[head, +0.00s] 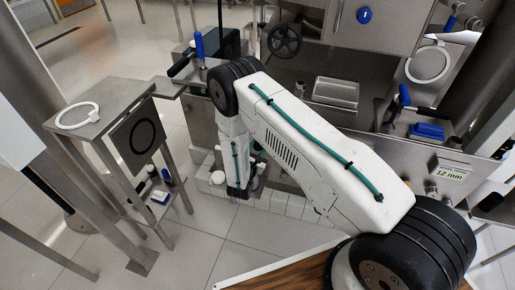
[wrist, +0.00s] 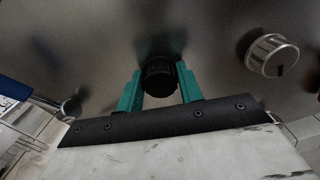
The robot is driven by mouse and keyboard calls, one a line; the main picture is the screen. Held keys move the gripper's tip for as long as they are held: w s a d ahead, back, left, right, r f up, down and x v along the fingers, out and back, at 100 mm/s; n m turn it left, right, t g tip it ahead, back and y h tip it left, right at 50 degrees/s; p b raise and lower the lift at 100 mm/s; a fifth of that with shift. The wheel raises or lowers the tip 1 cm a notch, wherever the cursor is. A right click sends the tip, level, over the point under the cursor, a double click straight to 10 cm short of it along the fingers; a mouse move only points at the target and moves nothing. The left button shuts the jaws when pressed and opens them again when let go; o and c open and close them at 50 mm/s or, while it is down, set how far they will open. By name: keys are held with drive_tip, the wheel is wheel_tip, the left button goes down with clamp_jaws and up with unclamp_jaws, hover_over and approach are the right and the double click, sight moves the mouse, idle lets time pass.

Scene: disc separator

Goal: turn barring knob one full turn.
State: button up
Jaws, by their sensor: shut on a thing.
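The barring knob (wrist: 159,76) is a black, ribbed round knob on a grey metal panel, at the upper middle of the wrist view. My gripper (wrist: 160,82) has its two green fingers on either side of the knob and is shut on it. In the head view my gripper (head: 238,190) points downward at the end of my arm, low in front of the machine. The knob is hidden there behind my arm and gripper.
A silver knob (wrist: 273,56) sits on the same panel to the right. A blue handle (wrist: 14,90) is at the left. In the head view, a metal stand (head: 115,115) with a white ring is at left, and a steel tray (head: 336,91) is behind my arm.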

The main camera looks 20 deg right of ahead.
drive_tip(key=o, duration=1)
drive_tip(key=shift+c, duration=0.2)
drive_tip(key=shift+s, duration=0.1)
drive_tip(key=v, duration=0.7)
drive_tip(key=shift+s+a, duration=0.25)
